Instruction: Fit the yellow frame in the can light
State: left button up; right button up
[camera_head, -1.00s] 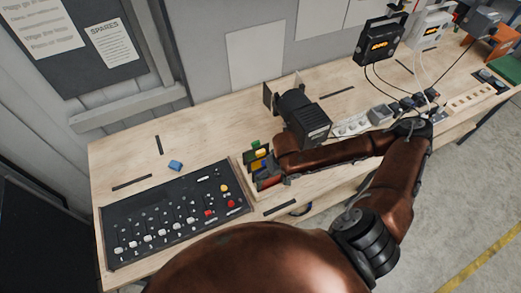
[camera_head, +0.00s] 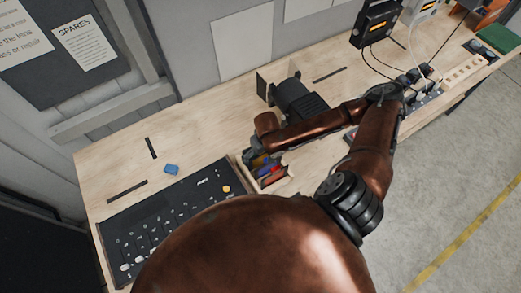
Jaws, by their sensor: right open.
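The can light (camera_head: 294,97) is a black cylinder lying on the bench, with a dark upright flap at its left end. A small wooden rack (camera_head: 284,189) in front of it holds several coloured frames. Blue and red ones show, with a little yellow among them. My arm hides part of the rack, so I cannot make out the yellow frame's full outline. My right gripper (camera_head: 252,157) is open and points down at the rack's back left side. The fingertips are small and dark, and I cannot tell whether they touch a frame. My left gripper is out of view.
A black control panel (camera_head: 150,225) with knobs lies left of the rack. Power strips and cables (camera_head: 425,88) are at the right. The back left of the bench is mostly clear.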

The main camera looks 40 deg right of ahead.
aim_at(261, 158)
jog(key=f, duration=0.3)
jog(key=shift+w+f, duration=0.3)
jog(key=shift+f, duration=0.15)
jog(key=c, duration=0.9)
jog(key=o, duration=0.6)
jog(key=c, duration=0.7)
jog(key=shift+r+p, duration=0.65)
jog(key=shift+p, duration=0.2)
pick_arm(q)
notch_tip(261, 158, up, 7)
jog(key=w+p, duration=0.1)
jog(key=p, duration=0.4)
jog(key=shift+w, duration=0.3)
pick_arm(e)
jog(key=shift+r, duration=2.4)
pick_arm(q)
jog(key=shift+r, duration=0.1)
